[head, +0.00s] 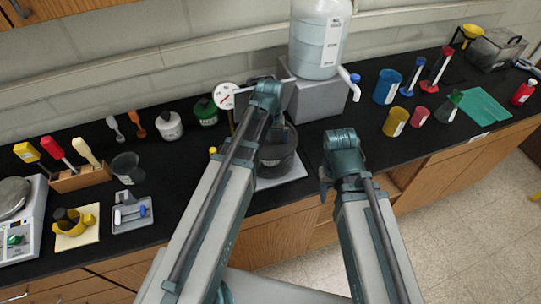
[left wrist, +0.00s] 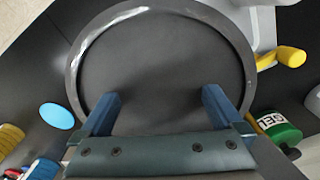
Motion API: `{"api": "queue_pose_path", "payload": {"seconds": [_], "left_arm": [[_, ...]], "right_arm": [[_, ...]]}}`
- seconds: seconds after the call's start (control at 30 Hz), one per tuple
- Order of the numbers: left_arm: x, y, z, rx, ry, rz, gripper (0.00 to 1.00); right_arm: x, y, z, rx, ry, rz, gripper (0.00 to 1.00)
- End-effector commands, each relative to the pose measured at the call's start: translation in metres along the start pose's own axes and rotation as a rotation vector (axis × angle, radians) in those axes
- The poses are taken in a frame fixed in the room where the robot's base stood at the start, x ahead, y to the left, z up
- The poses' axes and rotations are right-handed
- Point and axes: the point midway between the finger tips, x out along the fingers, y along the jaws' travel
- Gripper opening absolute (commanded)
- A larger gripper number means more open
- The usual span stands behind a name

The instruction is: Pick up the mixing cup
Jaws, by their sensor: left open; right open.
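A large dark round vessel (head: 284,158) stands on a light grey base plate below the water container. A smaller dark grey cup (head: 126,167) stands on the counter to the left; I cannot tell for certain which is the mixing cup. My left gripper (head: 276,128) is over the dark vessel. In the left wrist view the open fingers of my left gripper (left wrist: 160,105) point across the vessel's round rim (left wrist: 72,72), with nothing visible between them. My right gripper (head: 324,184) is open, to the right of the vessel near the counter's front edge, and mostly hidden by its own arm.
A big water container (head: 320,40) with a white spout stands on a grey block (head: 318,102) behind the vessel. A dial gauge (head: 225,95) and a green-lidded jar (head: 205,112) are close to my left wrist. Blue (head: 387,87) and yellow cups (head: 396,121) stand right.

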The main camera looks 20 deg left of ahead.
Motion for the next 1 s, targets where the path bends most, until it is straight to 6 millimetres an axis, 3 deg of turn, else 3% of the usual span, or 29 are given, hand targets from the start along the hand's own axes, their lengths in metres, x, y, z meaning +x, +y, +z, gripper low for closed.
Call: {"api": "queue_pose_path", "payload": {"seconds": [0.03,0.3,0.63,1.0], "left_arm": [[0.013,0.000,0.000,0.000,0.000,0.000,1.00],[0.047,0.000,0.000,0.000,0.000,0.000,1.00],[0.047,0.000,0.000,0.000,0.000,0.000,1.00],[0.047,0.000,0.000,0.000,0.000,0.000,0.33]], "right_arm": [[0.013,-0.001,-0.001,-0.001,0.000,0.000,0.50],[0.046,-0.004,-0.003,-0.004,0.000,0.001,0.50],[0.047,-0.004,-0.003,-0.003,0.000,0.001,0.50],[0.047,-0.004,-0.003,-0.003,0.000,0.001,0.50]]}}
